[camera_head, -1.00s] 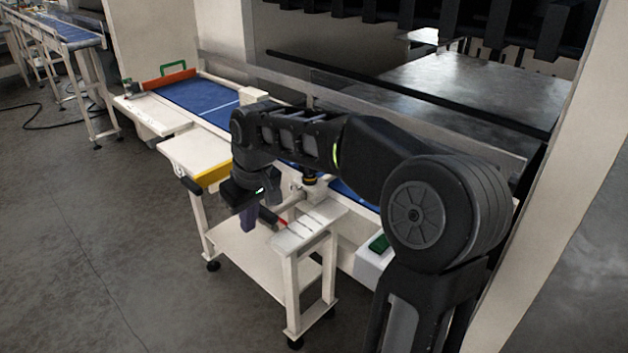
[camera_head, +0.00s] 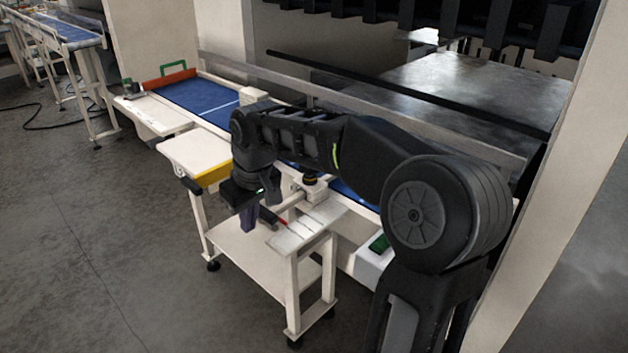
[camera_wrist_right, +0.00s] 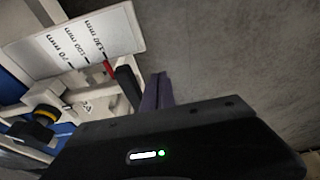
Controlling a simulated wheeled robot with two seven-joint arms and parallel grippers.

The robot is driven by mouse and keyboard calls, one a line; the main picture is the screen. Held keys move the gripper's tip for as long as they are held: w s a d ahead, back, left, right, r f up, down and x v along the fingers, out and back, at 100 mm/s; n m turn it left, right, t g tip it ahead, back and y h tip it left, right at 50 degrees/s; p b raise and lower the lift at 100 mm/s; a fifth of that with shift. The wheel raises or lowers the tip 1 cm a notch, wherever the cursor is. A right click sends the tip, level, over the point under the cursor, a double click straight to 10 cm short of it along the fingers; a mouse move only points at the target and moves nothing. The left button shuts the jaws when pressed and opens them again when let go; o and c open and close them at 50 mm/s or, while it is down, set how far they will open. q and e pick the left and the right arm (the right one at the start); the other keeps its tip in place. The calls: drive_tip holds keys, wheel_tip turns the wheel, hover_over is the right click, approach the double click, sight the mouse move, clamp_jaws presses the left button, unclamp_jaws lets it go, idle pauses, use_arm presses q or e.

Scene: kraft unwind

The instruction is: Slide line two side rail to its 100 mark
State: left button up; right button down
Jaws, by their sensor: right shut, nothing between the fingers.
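A white scale plate (camera_wrist_right: 75,48) marked 70, 100 and 130 mm fills the upper left of the wrist view. A red pointer (camera_wrist_right: 109,68) stands by the 130 mm line; it also shows in the head view (camera_head: 283,222). A black handle-like block (camera_wrist_right: 128,86) sits right beside the pointer. A pale rod and slide (camera_head: 316,191) lead toward the blue belt; I cannot make out the side rail itself behind my arm. My right gripper (camera_head: 250,216) is shut and empty, its purple fingers (camera_wrist_right: 158,90) just beside the black block. I cannot tell whether they touch.
A black-and-yellow knob (camera_wrist_right: 45,114) stands by the slide. The blue belt (camera_head: 197,100) runs behind my arm. A white stand (camera_head: 290,262) with a lower shelf is below my gripper. A yellow-edged ledge (camera_head: 213,174) lies to the left. The floor in front is clear.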

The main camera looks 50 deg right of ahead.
drive_tip(key=shift+d+p, duration=0.45)
drive_tip(key=shift+d, duration=1.7)
drive_tip(key=shift+a, duration=1.05)
drive_tip(key=w+r+p+v, duration=0.1)
drive_tip(key=w+p+v, duration=0.1)
drive_tip(key=p+v, duration=0.6)
hover_over(263, 210)
drive_tip(key=a+b, duration=0.1)
drive_tip(key=a, duration=0.1)
drive_tip(key=shift+w+d+r, duration=0.1)
drive_tip(key=shift+d+r, duration=0.05)
idle(0.7)
